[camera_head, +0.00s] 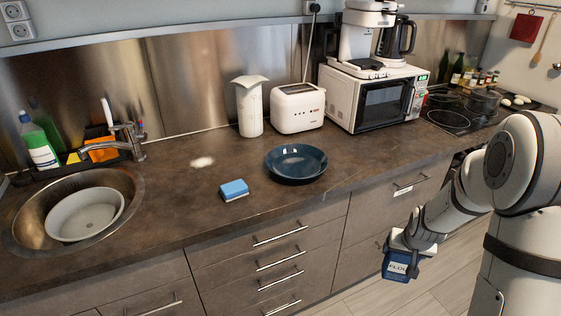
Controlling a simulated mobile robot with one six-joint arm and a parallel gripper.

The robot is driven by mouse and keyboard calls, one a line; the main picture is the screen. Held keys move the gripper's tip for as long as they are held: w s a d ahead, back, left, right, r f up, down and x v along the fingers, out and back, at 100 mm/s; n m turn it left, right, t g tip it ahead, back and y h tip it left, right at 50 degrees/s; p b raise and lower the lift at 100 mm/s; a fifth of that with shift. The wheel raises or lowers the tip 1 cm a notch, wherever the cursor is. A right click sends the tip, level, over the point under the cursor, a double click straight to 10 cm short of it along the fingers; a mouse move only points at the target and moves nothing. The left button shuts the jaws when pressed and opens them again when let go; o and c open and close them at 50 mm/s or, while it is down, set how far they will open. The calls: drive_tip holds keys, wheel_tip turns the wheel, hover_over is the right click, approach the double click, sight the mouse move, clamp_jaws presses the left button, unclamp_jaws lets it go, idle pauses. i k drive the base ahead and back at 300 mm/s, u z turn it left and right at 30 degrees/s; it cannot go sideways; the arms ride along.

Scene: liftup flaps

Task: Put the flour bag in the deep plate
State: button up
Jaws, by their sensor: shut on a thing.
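The flour bag (397,265) is small and dark blue with a pale top and a partly readable label. My gripper (412,254) is shut on it and holds it in front of the counter, below the countertop, over the floor at the lower right. The fingers are small and partly hidden by the bag. The deep plate (296,163) is dark blue and round. It lies on the countertop near the front edge, up and to the left of my gripper, and looks empty.
A blue sponge (233,190) lies left of the plate. Behind the plate stand a white toaster (298,108) and a white canister (249,106). A microwave (374,98) stands at the back right. A sink (22,222) is at the left. Drawer handles (280,235) stick out below the counter.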

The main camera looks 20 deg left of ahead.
sight(296, 166)
drive_tip(key=u, duration=0.85)
